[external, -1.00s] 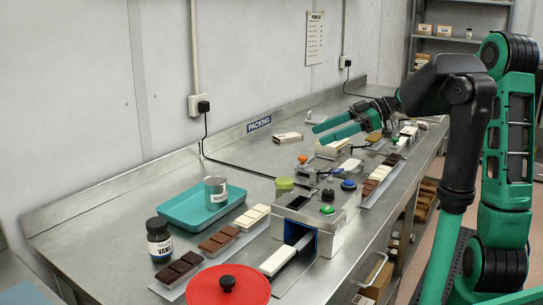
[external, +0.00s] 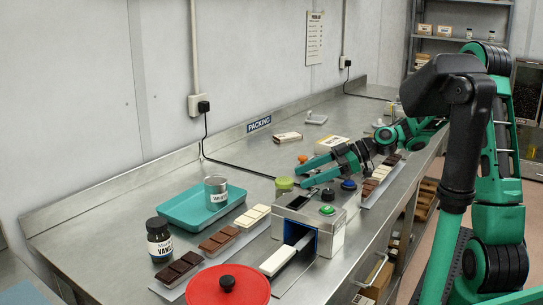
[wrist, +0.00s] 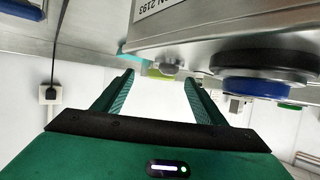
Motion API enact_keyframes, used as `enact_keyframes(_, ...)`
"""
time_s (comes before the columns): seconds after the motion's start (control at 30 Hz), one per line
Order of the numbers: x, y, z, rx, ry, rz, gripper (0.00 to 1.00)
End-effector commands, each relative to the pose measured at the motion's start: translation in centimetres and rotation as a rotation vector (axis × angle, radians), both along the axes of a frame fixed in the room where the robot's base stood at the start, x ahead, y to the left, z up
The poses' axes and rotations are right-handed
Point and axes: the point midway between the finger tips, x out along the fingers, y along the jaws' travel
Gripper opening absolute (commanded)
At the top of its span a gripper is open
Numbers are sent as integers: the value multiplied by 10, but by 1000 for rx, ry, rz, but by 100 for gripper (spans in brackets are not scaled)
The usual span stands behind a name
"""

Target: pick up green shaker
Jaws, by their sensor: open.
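The green shaker (external: 284,183) is a small lime-green thing standing on the steel bench just behind the grey machine. My gripper (external: 302,174) is open and empty, just to the right of the shaker, with its teal fingers reaching left toward it. In the wrist view my gripper (wrist: 160,77) has its fingers apart. The lime-green shaker (wrist: 160,73) shows beyond and between the fingertips, partly hidden by the machine.
The grey machine (external: 335,235) stands close in front, with a green button (external: 327,210) and a blue knob (external: 348,184) on it. A teal tray (external: 180,215) with a tin (external: 215,190), a dark jar (external: 159,240) and chocolate bars lie left. A red lid (external: 228,285) is nearest.

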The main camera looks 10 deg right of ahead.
Motion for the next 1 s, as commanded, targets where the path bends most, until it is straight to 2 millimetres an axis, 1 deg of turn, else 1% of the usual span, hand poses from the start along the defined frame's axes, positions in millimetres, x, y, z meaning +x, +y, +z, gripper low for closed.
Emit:
enact_keyframes(0.17,0,10,-7,0,0,1,65)
enact_keyframes(0.3,-2,27,-17,0,1,3,65)
enact_keyframes(0.43,0,42,-24,0,1,2,65)
enact_keyframes(0.53,1,46,-26,0,0,0,65)
enact_keyframes(0.7,1,46,-25,0,0,-1,65)
enact_keyframes(0.77,1,46,-25,0,0,-1,51)
enact_keyframes(0.8,1,46,-25,0,0,-1,41)
enact_keyframes(0.87,1,46,-25,0,0,-1,27)
enact_keyframes(0.9,1,46,-25,0,0,-1,18)
enact_keyframes(1.0,1,46,-25,0,0,-1,18)
